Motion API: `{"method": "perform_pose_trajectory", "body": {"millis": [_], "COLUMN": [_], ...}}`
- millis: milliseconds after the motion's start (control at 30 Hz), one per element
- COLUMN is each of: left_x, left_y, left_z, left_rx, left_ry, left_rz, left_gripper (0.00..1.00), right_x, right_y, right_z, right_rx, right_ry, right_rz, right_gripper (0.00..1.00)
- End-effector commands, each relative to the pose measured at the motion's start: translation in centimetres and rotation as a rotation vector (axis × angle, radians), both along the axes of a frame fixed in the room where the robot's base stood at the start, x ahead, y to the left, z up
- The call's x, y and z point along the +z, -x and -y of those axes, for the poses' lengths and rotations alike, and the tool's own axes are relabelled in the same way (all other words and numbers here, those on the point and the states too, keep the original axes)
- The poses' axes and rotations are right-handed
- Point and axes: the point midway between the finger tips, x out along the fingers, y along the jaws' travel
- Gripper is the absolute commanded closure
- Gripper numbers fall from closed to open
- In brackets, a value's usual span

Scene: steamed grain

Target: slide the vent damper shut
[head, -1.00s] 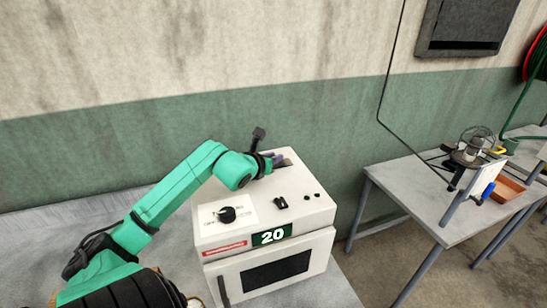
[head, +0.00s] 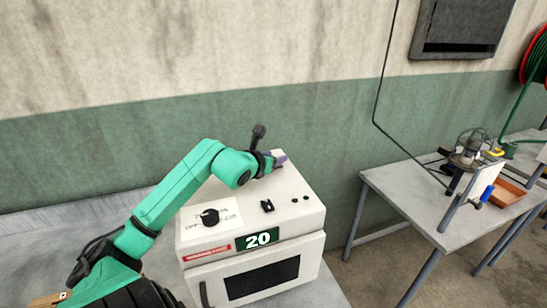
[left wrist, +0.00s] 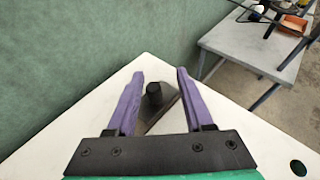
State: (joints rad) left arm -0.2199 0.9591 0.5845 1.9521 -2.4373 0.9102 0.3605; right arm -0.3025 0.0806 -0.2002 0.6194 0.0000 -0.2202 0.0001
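The white oven (head: 290,215) stands on the grey bench, with its vent damper on the far part of its top. In the left wrist view the damper shows as a dark upright knob (left wrist: 154,95) beside a grey plate or slot (left wrist: 166,112). My left gripper (left wrist: 160,75) is open, with its purple fingers on either side of the knob and a gap to each. In the head view my left gripper (head: 279,158) is over the oven's back edge and hides the damper. My right gripper is not in view.
A green-and-cream wall is close behind. A second grey table (head: 400,185) with equipment and an orange tray (head: 508,191) stands right.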

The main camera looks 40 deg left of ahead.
Motion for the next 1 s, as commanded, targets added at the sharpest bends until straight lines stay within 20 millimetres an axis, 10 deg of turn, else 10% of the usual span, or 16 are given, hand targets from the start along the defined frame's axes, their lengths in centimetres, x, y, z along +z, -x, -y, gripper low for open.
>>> {"method": "perform_pose_trajectory", "body": {"millis": [267,733,1000], "left_x": [0.3,4.9,5.7], "left_y": [1.7,11.5,12.8], "left_z": [0.6,4.0,4.5], "left_rx": [0.000,-0.001,-0.002], "left_ry": [0.001,-0.005,-0.004], "left_rz": [0.001,0.004,0.000], "left_gripper": [0.48,0.48,0.48], "right_x": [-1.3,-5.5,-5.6], "right_y": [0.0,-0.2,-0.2], "right_z": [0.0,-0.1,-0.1], "right_rx": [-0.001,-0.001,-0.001], "right_ry": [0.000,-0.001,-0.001], "right_rz": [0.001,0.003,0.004], "right_gripper": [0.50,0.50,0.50]}}
